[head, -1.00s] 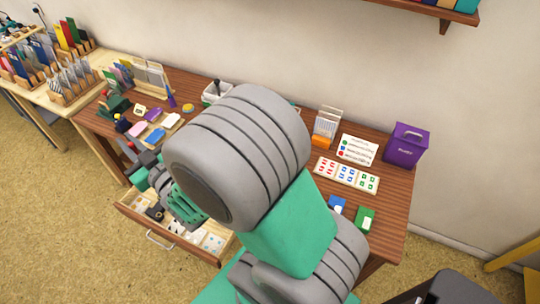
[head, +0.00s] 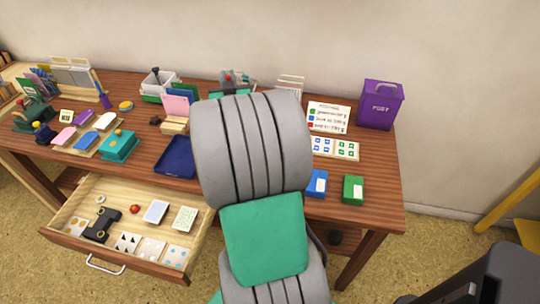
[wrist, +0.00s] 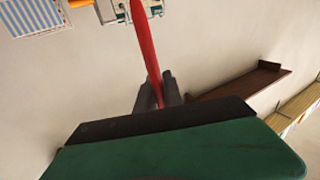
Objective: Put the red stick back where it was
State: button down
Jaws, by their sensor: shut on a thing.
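The red stick (wrist: 148,50) shows in the wrist view, long and thin, running from between the dark fingers of my gripper (wrist: 158,92) to the top edge. My gripper is shut on it. Its far end is cut off by the frame. In the head view my arm covers the middle of the desk (head: 385,195). The red stick cannot be made out there. I cannot tell which place the stick came from.
An open drawer (head: 75,188) with cards juts out at front left. A navy tray (head: 176,157), a teal inkpad (head: 119,146) and a white bin (head: 158,86) stand left of my arm. A purple box (head: 380,105), blue pad (head: 316,183) and green pad (head: 353,190) stand right.

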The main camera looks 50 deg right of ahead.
jog(key=s+d+f+m+g+h+b, duration=0.3)
jog(key=s+d+f+b, duration=0.15)
jog(key=s+d, duration=0.5)
notch_tip(320, 180, down, 10)
jog(key=w+d, duration=0.1)
jog(key=shift+w+d+r+b, duration=0.15)
jog(key=shift+w+b, duration=0.2)
jog(key=shift+f, duration=0.25)
jog(key=c, duration=1.5)
grip_release()
jog(key=shift+r, duration=0.1)
jog(key=v, duration=1.2)
jog(key=shift+r+b, duration=0.35)
jog(key=shift+r, duration=0.05)
